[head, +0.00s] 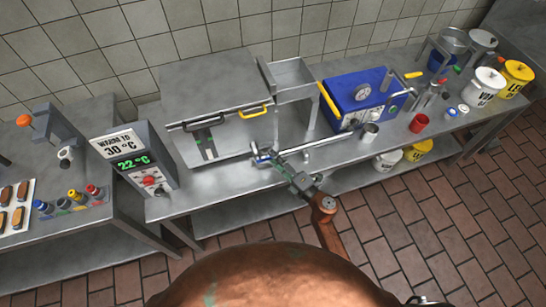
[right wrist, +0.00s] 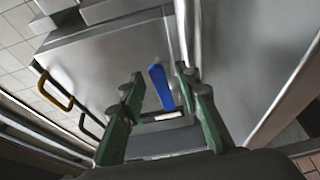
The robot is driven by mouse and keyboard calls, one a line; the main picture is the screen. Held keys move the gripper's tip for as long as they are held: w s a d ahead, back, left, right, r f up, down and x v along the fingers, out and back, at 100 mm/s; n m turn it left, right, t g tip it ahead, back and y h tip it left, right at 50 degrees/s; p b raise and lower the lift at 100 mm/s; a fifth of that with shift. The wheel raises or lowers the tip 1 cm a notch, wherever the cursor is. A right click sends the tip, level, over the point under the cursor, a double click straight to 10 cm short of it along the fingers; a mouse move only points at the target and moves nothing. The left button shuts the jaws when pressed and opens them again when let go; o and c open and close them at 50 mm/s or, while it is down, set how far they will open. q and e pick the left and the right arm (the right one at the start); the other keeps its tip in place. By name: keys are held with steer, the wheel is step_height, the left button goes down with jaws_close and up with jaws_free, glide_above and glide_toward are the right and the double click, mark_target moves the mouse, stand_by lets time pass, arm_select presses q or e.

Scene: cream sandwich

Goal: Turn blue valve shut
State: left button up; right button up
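The blue valve handle (right wrist: 160,87) shows as a flat blue lever in the right wrist view, tilted slightly and lying between my right gripper's two green fingers (right wrist: 160,88). Gaps show on both sides of it, so the fingers look open and not closed on it. In the head view, my right gripper (head: 268,157) is at the front of the large steel box, by the left end of a metal pipe (head: 330,142). Only a small blue bit of the handle (head: 262,156) shows there; the gripper partly hides it. My left gripper is not in view.
The steel box (head: 215,85) has a black and a yellow handle (head: 254,111). A display (head: 130,160) reads 22 °C below "WARM TO 30 °C". A blue machine with a gauge (head: 360,98), a red cup (head: 418,123) and buckets (head: 485,86) stand to the right.

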steer(key=shift+x, duration=0.8)
steer(key=shift+c, duration=0.4)
jaws_close()
